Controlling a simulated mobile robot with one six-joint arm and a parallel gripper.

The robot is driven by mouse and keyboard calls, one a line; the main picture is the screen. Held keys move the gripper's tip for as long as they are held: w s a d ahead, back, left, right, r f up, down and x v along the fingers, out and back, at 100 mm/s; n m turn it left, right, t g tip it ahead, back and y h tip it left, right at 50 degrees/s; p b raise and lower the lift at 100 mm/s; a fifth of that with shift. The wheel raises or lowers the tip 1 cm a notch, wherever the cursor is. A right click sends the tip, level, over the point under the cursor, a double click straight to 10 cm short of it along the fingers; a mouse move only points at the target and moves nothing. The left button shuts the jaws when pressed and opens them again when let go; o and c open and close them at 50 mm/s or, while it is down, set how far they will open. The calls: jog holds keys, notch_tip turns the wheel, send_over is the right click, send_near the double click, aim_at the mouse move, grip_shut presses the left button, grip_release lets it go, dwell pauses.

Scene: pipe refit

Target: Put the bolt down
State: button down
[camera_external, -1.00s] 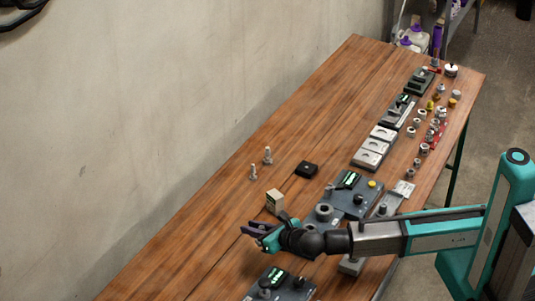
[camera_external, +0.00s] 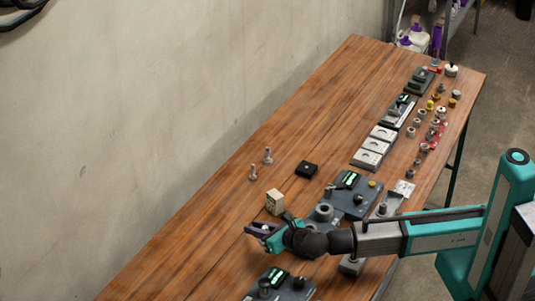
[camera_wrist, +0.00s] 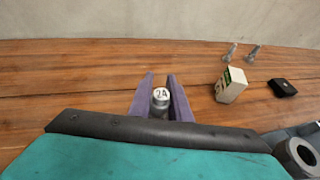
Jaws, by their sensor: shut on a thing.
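My gripper (camera_external: 262,229) is over the near part of the wooden table (camera_external: 200,241), left of the grey fixtures. In the wrist view its two purple fingers (camera_wrist: 160,92) are shut on the bolt (camera_wrist: 160,97). The bolt's round pale top, marked "24", faces the camera between the fingers. Its lower part is hidden by my wrist, so I cannot tell whether it touches the table. In the external view only a small pale spot of it shows at the fingers.
A beige box (camera_external: 275,201) stands just beyond my gripper. Two upright bolts (camera_external: 260,164) and a black block (camera_external: 306,169) are farther back. Grey fixtures (camera_external: 340,196) stand to the right, and another (camera_external: 278,285) is nearer. The table's left side is clear.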

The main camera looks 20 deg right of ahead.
jog(key=shift+r, duration=0.15)
notch_tip(320, 180, up, 5)
jog(key=w+d+m+h+p, duration=0.1)
jog(key=w+d, duration=0.3)
jog(key=w, duration=0.3)
jog(key=w+d+t+h+p, duration=0.1)
jog(key=w+d, duration=0.3)
jog(key=w, duration=0.3)
jog(key=w+d+m+h, duration=0.1)
jog(key=w+d, duration=0.3)
jog(key=w, duration=0.4)
jog(key=w+d+m+h+p, duration=0.2)
jog(key=w+d+p, duration=0.1)
jog(key=w+d, duration=1.5)
jog(key=shift+m+t, duration=0.3)
jog(key=shift+t, duration=0.1)
jog(key=f, duration=0.1)
jog(key=d+f, duration=0.1)
jog(key=f, duration=0.1)
jog(key=s+f, duration=0.1)
jog(key=f, duration=0.1)
jog(key=shift+s+d, duration=0.1)
jog(key=shift+d, duration=0.2)
